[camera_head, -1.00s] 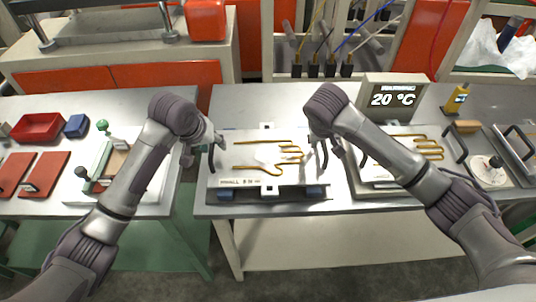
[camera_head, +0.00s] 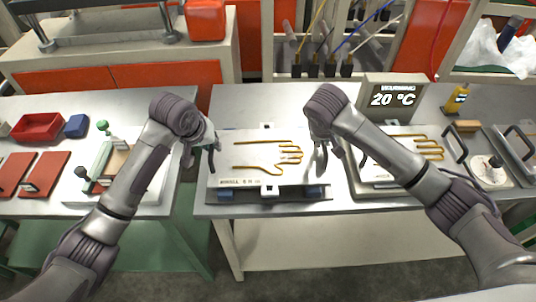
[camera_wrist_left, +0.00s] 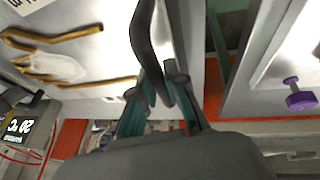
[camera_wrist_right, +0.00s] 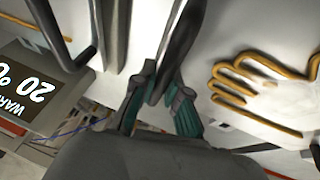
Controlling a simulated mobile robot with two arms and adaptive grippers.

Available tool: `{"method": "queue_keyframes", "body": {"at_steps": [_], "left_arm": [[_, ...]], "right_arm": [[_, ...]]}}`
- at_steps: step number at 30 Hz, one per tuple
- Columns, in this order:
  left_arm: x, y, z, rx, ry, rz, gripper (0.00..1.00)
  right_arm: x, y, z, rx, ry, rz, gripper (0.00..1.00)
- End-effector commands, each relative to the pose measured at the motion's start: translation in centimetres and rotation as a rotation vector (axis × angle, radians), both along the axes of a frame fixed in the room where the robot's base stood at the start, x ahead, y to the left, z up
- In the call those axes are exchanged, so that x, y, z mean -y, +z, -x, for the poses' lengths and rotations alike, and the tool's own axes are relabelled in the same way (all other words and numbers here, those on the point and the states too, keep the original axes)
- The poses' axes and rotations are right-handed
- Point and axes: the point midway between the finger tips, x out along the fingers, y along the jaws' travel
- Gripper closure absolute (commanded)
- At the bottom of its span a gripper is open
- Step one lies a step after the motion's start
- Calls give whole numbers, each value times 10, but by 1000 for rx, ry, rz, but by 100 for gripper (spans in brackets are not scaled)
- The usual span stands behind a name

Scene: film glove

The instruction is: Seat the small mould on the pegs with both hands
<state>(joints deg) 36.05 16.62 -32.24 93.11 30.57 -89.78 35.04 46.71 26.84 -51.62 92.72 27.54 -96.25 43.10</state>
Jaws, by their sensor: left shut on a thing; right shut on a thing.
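The small mould (camera_head: 255,158) is a pale plate with a gold hand outline and lettering along its front edge. It lies over a dark base with blue blocks (camera_head: 312,192) on the middle table. My left gripper (camera_head: 212,150) is shut on the dark handle at the mould's left end; the handle (camera_wrist_left: 150,45) runs between the fingers in the left wrist view. My right gripper (camera_head: 326,150) is shut on the right handle, which shows in the right wrist view (camera_wrist_right: 178,45). I cannot see the pegs under the plate or tell whether it touches them.
A second plate with a gold hand outline (camera_head: 415,143) lies close on the right, below a display (camera_head: 392,97) reading 20 °C. The tabletop behind the mould is clear.

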Motion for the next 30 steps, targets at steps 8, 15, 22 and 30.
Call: {"method": "queue_keyframes", "body": {"at_steps": [8,15,22,30], "left_arm": [[0,5,-1,6,0,2,100],[0,19,-1,6,0,2,100],[0,40,-1,6,0,2,100],[0,53,-1,5,0,2,100]], "right_arm": [[0,5,-1,6,0,-1,100],[0,19,-1,5,0,-2,100],[0,40,-1,5,-1,-1,100],[0,53,-1,5,-1,-1,100]]}}
